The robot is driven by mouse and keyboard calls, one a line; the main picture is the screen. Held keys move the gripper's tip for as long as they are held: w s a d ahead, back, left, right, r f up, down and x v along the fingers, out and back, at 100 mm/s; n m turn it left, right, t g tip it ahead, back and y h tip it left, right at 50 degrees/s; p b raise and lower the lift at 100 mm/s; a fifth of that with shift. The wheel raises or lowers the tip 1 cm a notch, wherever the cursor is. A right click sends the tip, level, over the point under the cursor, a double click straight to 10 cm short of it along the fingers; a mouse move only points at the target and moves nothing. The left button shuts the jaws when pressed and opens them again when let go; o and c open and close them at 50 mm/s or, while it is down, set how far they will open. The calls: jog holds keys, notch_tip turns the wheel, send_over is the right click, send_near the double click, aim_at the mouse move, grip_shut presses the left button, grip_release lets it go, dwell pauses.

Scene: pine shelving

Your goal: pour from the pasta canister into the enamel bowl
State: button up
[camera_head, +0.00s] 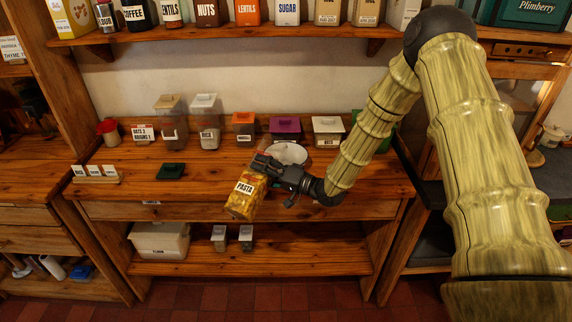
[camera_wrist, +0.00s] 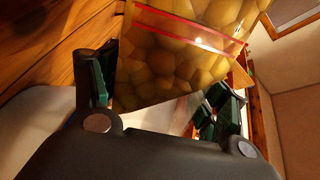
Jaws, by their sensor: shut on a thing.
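The pasta canister (camera_head: 243,199) is a clear box with yellow-orange contents and a white PASTA label. My gripper (camera_head: 265,174) is shut on it, and it looks tilted at the front of the counter. In the wrist view the canister (camera_wrist: 180,65) sits between my fingers, with rounded yellow pieces and a red line across it. The white enamel bowl (camera_head: 291,150) stands on the counter just behind my gripper, which hides part of it. A pale surface at the left of the wrist view may be the bowl; I cannot tell.
A dark green lid (camera_head: 171,171) lies on the counter (camera_head: 130,195). Behind stand clear canisters, including the rice one (camera_head: 205,135), an orange-lidded one (camera_head: 243,127), a purple-lidded one (camera_head: 285,130) and a white-lidded one (camera_head: 328,132). A small card rack (camera_head: 96,178) stands left.

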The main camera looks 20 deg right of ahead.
jog(key=shift+w+d+f+m, duration=0.1)
jog(key=shift+f+m, duration=0.15)
jog(key=shift+m, duration=0.15)
jog(key=shift+f, duration=0.1)
dwell(0.4)
jog(key=shift+w+d+f+m, duration=0.15)
jog(key=shift+m, duration=0.25)
jog(key=shift+r+m+p, duration=0.25)
jog(key=shift+m+p, duration=0.05)
jog(key=shift+m, duration=0.1)
